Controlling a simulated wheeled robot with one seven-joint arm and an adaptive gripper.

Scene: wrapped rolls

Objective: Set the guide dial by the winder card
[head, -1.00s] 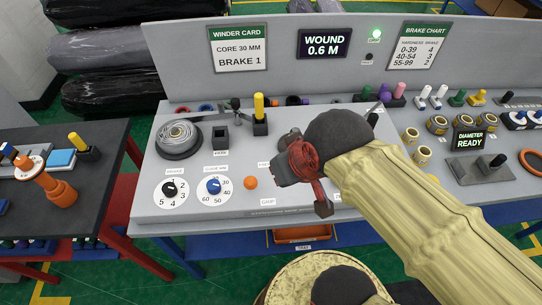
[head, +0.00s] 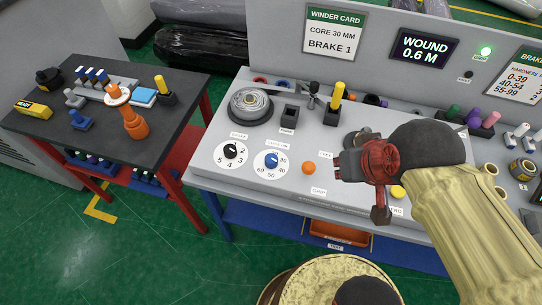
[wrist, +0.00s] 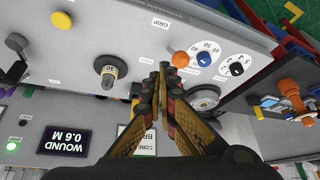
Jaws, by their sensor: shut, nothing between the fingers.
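The winder card (head: 333,32) on the back wall reads CORE 30 MM, BRAKE 1. The guide dial (head: 272,159) is a blue knob on a white disc marked with 30, 40, 50 and 60; its pointer is too small to read surely. It also shows in the wrist view (wrist: 205,58). The brake dial (head: 231,151), a black knob, is left of it. My gripper (head: 340,166) is above the panel, right of the orange button (head: 309,168), apart from the guide dial. In the wrist view its fingers (wrist: 158,72) are together and empty.
A grey tape reel (head: 250,103) sits behind the dials, with a yellow-handled tool (head: 337,95) to its right. In the wrist view a post marked 30 (wrist: 108,72) stands near my fingers. A dark side table (head: 60,120) stands left. The display (head: 424,48) reads WOUND 0.6 M.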

